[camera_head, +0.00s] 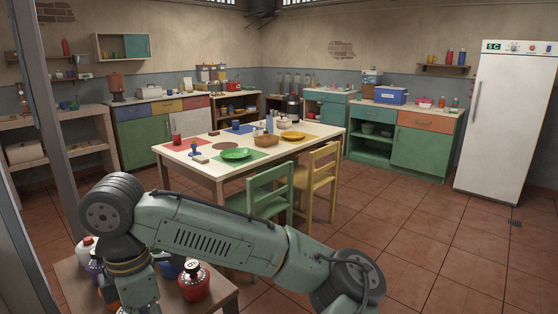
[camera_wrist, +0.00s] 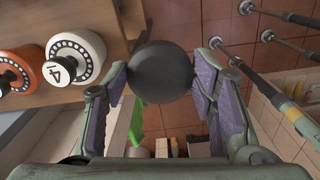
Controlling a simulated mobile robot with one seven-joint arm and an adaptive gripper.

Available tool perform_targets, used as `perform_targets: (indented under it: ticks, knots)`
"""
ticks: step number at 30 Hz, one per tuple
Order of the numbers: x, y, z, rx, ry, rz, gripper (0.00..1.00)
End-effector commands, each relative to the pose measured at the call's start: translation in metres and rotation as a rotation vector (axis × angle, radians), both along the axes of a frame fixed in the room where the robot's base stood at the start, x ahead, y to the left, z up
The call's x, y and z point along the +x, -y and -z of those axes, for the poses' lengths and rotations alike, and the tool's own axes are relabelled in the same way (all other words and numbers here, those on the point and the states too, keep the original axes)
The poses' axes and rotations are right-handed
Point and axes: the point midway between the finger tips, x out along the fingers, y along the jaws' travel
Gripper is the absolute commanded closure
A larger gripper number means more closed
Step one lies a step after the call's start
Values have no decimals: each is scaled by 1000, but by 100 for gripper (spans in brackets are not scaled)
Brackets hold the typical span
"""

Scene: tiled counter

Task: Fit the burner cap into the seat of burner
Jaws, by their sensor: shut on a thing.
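A dark grey round disc, which looks like the burner cap (camera_wrist: 160,62), sits between the fingers of my gripper (camera_wrist: 161,84) in the wrist view. My gripper is shut on it, one finger pad at each side. Left of it, apart from the cap, a white round unit with a ring of dark holes and a knob marked 4 (camera_wrist: 85,50) stands on a wooden surface. An orange one (camera_wrist: 22,70) is beside it. I cannot tell which is the burner, and no seat is clearly visible. My gripper is not visible in the head view.
In the head view, a low wooden table (camera_head: 73,285) in front holds a red canister (camera_head: 194,284) and other containers, partly behind my arm. A dining table (camera_head: 298,153) with plates and two chairs stands beyond. The tiled floor to the right is clear.

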Motion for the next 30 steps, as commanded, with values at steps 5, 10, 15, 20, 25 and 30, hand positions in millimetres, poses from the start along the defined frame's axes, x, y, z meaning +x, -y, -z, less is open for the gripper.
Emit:
perform_targets:
  ticks: [5, 10, 15, 20, 25, 30]
  knots:
    - [21, 37, 68, -1, -10, 356, 82]
    - [48, 80, 149, -2, -14, 797, 82]
    - [76, 123, 231, -5, -15, 1246, 82]
    - [98, 157, 294, -6, -11, 1596, 82]
    - [114, 179, 336, -6, -6, 1832, 82]
    - [126, 198, 370, -8, -6, 2017, 82]
